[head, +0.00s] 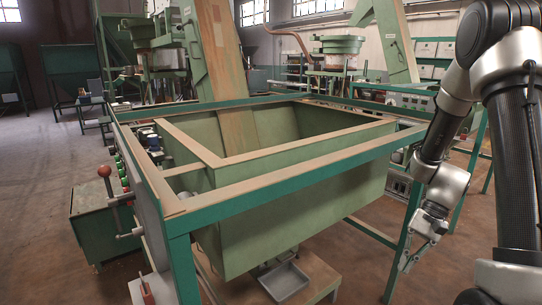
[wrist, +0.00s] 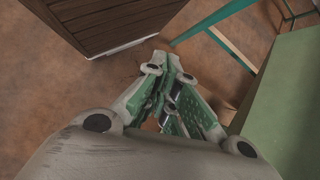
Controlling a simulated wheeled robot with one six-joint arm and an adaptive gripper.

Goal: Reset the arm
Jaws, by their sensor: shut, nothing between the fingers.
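My gripper (head: 407,262) hangs at the end of my arm on the right side of the head view, pointing down beside the green frame. It is in front of and to the right of the large green hopper (head: 300,211). In the wrist view my gripper (wrist: 178,82) shows its fingers brought together, with nothing held between them. The hopper's green side wall (wrist: 290,105) fills the right edge of the wrist view.
A green frame (head: 290,176) surrounds the hopper, with a leg near my gripper. A small metal tray (head: 285,282) sits under the hopper. A red-knobbed lever (head: 104,171) is at the left. A dark slatted surface (wrist: 105,20) and brown floor show in the wrist view.

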